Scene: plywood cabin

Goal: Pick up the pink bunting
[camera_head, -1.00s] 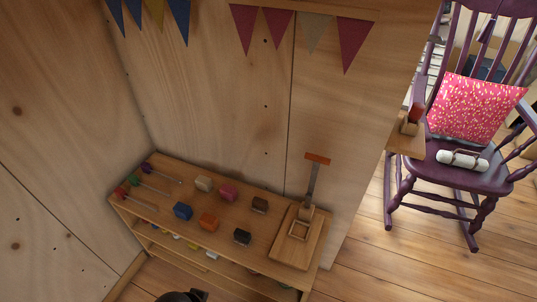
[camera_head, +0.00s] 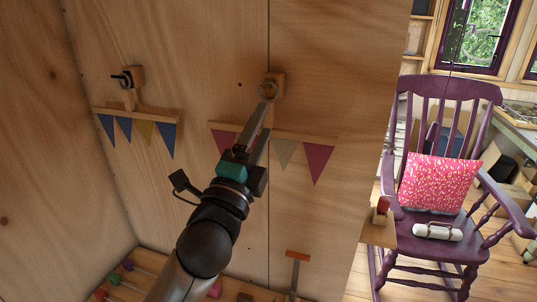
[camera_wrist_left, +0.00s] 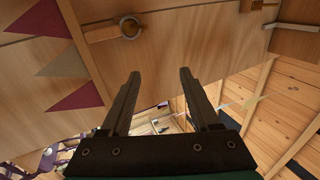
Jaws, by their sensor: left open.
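The pink bunting (camera_head: 305,137) is a wooden strip with dark pink and beige triangle flags, against the plywood wall in the head view. My left gripper (camera_head: 265,118) is open and empty, in front of the strip and covering part of it and its flags. In the left wrist view the bunting's strip and flags (camera_wrist_left: 61,64) are at the left, outside my open fingers (camera_wrist_left: 158,74). A wooden peg with a round ring (camera_head: 270,87) is on the wall above the strip. My right gripper is not in view.
A second bunting with blue and yellow flags (camera_head: 138,128) hangs left under another wall peg (camera_head: 127,77). A shelf with small blocks (camera_head: 235,290) is below. A purple rocking chair (camera_head: 448,87) with a pink cushion (camera_head: 440,183) stands right, beyond the wall's edge.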

